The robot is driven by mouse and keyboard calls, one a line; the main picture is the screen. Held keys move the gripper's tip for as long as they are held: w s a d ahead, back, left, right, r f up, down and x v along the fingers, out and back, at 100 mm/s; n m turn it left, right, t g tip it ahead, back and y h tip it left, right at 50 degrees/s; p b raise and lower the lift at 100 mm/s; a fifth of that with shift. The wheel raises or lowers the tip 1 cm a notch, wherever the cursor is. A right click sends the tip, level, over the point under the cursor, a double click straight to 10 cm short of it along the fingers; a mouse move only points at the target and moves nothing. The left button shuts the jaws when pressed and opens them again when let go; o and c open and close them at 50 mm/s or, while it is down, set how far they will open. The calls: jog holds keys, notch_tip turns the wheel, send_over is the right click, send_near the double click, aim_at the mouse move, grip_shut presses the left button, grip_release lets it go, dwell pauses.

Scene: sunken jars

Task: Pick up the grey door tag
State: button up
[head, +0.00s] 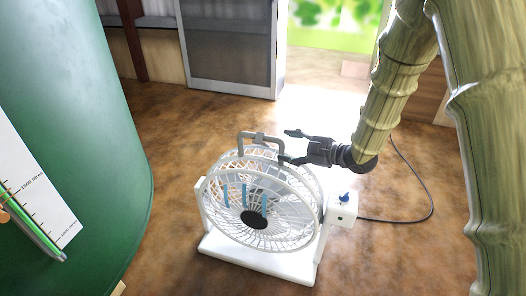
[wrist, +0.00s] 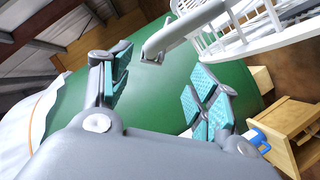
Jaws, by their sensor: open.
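I cannot make out a grey door tag for sure in either view. A grey, arch-shaped piece (head: 260,137) stands on top of the white fan (head: 212,243); it looks like a handle. It also shows at the top of the wrist view (wrist: 185,29), with a bent end. My gripper (head: 290,147) is open, just right of this arch and by the upper right rim of the fan. In the wrist view the teal-padded fingers (wrist: 163,90) are spread, with nothing held between them. The arch lies above and beyond the fingers there.
A large green tank (head: 115,150) with a white scale strip (head: 35,185) stands at left. A white control box (head: 342,210) with a blue knob is at the fan's right; a dark cable (head: 420,217) runs along the brown floor. A wooden piece (wrist: 288,118) shows at right.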

aim_at(265, 139)
jog(key=shift+n+y, duration=0.4)
jog(key=shift+n, duration=0.2)
jog(key=x, duration=0.2)
jog(key=b+x, duration=0.1)
jog(key=x, duration=0.1)
jog(key=r+x, duration=0.1)
jog(key=x, duration=0.1)
jog(key=shift+w+b, duration=0.4)
jog(key=shift+s+a+b+x, duration=0.15)
jog(key=shift+b+x, duration=0.25)
jog(key=shift+x, duration=0.9)
jog(key=shift+s+a+b+x, duration=0.1)
jog(key=shift+b+x, duration=0.3)
jog(key=shift+x, duration=0.9)
jog(key=c, duration=0.9)
